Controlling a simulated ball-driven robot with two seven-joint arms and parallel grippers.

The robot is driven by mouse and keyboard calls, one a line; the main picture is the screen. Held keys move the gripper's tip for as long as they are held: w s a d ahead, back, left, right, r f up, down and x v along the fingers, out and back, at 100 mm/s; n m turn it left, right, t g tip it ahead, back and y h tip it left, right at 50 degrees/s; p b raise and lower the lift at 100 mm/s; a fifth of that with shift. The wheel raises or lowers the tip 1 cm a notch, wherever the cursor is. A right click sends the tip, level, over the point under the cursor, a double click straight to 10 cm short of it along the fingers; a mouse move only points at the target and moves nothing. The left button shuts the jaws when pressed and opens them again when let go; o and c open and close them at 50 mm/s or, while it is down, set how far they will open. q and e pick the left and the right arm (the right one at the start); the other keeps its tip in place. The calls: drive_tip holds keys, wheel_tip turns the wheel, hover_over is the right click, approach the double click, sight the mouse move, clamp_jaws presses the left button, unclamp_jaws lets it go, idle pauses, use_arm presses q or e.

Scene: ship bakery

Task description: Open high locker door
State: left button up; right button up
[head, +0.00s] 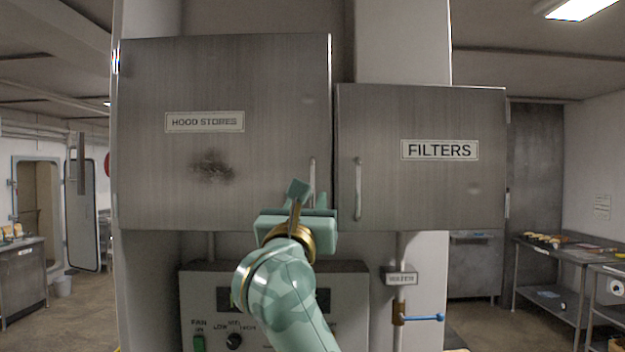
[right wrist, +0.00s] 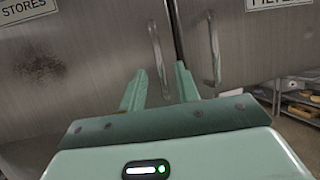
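The high locker has two grey metal doors. The left door (head: 250,80), labelled HOOD STORES, has a vertical bar handle (head: 312,178) near its lower right edge. The right door (head: 430,195), labelled FILTERS, has its handle (head: 357,190) near its lower left edge. Both doors look shut or nearly so. My right gripper (head: 309,195) is at the lower right corner of the HOOD STORES door. In the right wrist view its fingers (right wrist: 160,85) are apart, with the HOOD STORES handle (right wrist: 157,50) appearing between them; contact cannot be told. My left gripper is not in view.
Below the doors is a control panel (head: 200,285) with a fan switch and knob. A pipe with a blue valve lever (head: 425,318) stands right of it. Counters stand at the far left (head: 25,280) and right (head: 550,250).

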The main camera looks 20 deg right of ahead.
drive_tip(key=p+x, duration=0.1)
drive_tip(key=x, duration=0.4)
clamp_jaws()
drive_tip(key=shift+s, duration=0.1)
